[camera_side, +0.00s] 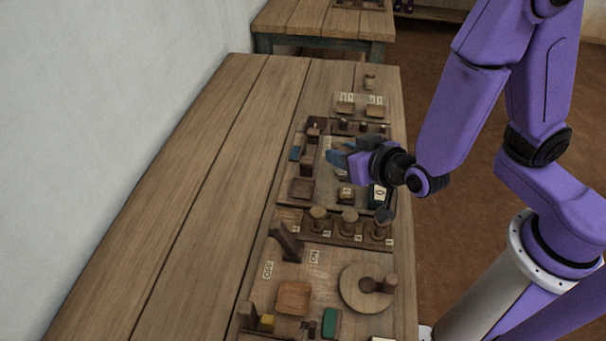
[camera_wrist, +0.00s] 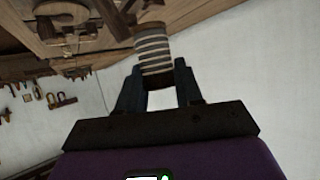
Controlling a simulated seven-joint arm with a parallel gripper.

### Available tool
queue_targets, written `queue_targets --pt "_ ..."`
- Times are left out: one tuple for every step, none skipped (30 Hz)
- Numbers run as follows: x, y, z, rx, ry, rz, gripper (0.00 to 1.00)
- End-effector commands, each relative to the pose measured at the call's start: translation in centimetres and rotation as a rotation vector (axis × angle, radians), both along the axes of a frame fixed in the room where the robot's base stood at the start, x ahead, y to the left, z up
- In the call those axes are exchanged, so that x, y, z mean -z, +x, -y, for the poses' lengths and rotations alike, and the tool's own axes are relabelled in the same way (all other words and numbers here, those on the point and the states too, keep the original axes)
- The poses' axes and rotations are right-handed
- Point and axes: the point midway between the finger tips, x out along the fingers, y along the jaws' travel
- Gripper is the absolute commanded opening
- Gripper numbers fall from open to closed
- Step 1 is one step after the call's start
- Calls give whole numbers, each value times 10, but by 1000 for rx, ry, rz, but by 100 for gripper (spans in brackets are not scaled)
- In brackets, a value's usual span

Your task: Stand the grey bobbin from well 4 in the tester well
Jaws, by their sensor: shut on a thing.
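My gripper (camera_wrist: 158,82) is shut on a bobbin wound with grey and pale striped thread (camera_wrist: 153,48). In the wrist view the bobbin sits between the dark fingers, its wooden end pointing away from my palm. In the side view my gripper (camera_side: 338,157) is tipped sideways above the wooden boards on the bench, and the bobbin cannot be made out there. A row of wooden bobbins or pegs (camera_side: 348,221) stands in a labelled rack nearer the camera. A dark box with a pale "0" label (camera_side: 379,197) is beside my gripper. I cannot tell which hole is the tester well.
A round wooden disc with a peg (camera_side: 367,288), a square wooden tray (camera_side: 293,297), a tilted lever (camera_side: 286,242) and a green block (camera_side: 331,322) lie nearer the camera. The left half of the bench (camera_side: 190,200) is clear. A white wall runs along the left.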

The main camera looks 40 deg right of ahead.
Motion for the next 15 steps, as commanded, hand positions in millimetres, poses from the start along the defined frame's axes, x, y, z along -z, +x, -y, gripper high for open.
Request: queue_targets --pt "2 4 -2 2 -1 1 6" --pt "3 6 -3 1 -2 1 6" --pt "4 9 -4 2 -2 1 6" --pt "5 11 -5 1 -2 1 6" --pt "6 13 -6 1 -2 1 6" --pt "7 15 -7 1 -2 1 6" --pt "8 18 -8 1 -2 1 6" --pt "10 19 -9 0 -1 0 6" --pt "11 22 -11 0 -1 1 6" --pt "12 24 -11 2 -1 1 6" --pt "13 27 -12 2 -1 2 6" --pt "14 29 -14 2 -1 2 6" --pt "15 31 -15 1 -1 2 6" --pt "16 33 -16 1 -1 2 6" --pt "17 36 -17 1 -2 1 6"
